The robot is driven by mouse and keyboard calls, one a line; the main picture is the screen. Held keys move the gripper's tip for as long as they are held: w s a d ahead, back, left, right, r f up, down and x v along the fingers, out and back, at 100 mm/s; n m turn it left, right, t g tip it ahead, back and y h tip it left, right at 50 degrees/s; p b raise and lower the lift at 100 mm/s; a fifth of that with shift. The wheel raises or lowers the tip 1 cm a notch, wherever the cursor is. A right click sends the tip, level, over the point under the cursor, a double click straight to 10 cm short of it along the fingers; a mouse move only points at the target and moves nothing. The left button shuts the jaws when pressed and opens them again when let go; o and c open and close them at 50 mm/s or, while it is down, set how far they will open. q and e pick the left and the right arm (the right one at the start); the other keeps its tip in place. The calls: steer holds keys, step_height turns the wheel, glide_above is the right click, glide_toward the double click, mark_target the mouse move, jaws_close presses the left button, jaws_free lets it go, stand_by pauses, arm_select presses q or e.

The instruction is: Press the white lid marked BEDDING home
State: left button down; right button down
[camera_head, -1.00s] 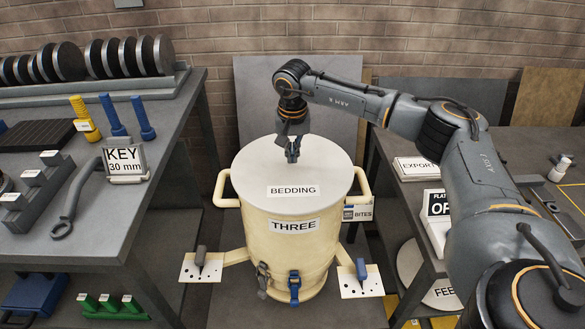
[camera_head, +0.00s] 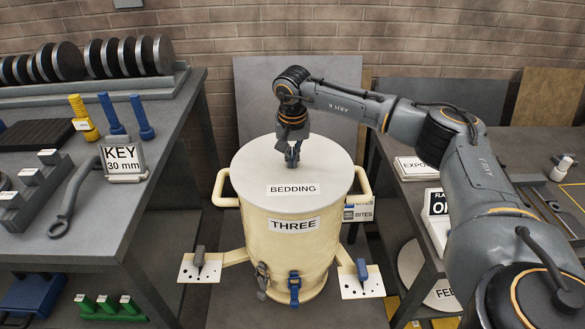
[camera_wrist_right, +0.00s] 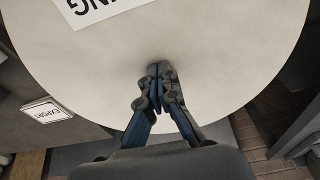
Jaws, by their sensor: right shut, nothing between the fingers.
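The white lid marked BEDDING (camera_head: 275,168) lies on top of the cream drum labelled THREE (camera_head: 293,250). The lid looks level with the drum's top edge; I cannot tell whether it is fully seated. My right gripper (camera_head: 292,164) is shut and empty, pointing down over the lid, behind the BEDDING label. In the right wrist view the closed fingertips (camera_wrist_right: 158,72) are at the lid's surface, with the lid (camera_wrist_right: 220,50) filling most of the picture. They look to be touching it or very close. My left gripper is not in view.
The drum has side handles (camera_head: 361,184) and two front latches (camera_head: 294,288). A left bench (camera_head: 120,215) holds a KEY 30 mm sign (camera_head: 123,163), a wrench and weights. A right bench (camera_head: 520,150) carries an EXPORT sign (camera_head: 415,168). A brick wall stands behind.

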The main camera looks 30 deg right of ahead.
steer(key=shift+s+f, duration=0.2)
steer(key=shift+f, duration=0.35)
steer(key=shift+w+r+p, duration=0.25)
steer(key=shift+r+p, duration=0.5)
steer(key=shift+r, duration=0.45)
step_height(320, 180, up, 2)
steer(key=shift+s+r+p, duration=0.1)
steer(key=shift+r+p, duration=0.05)
steer(key=shift+p, duration=0.55)
step_height(320, 180, up, 4)
steer(key=p, duration=0.3)
steer(key=shift+r, duration=0.2)
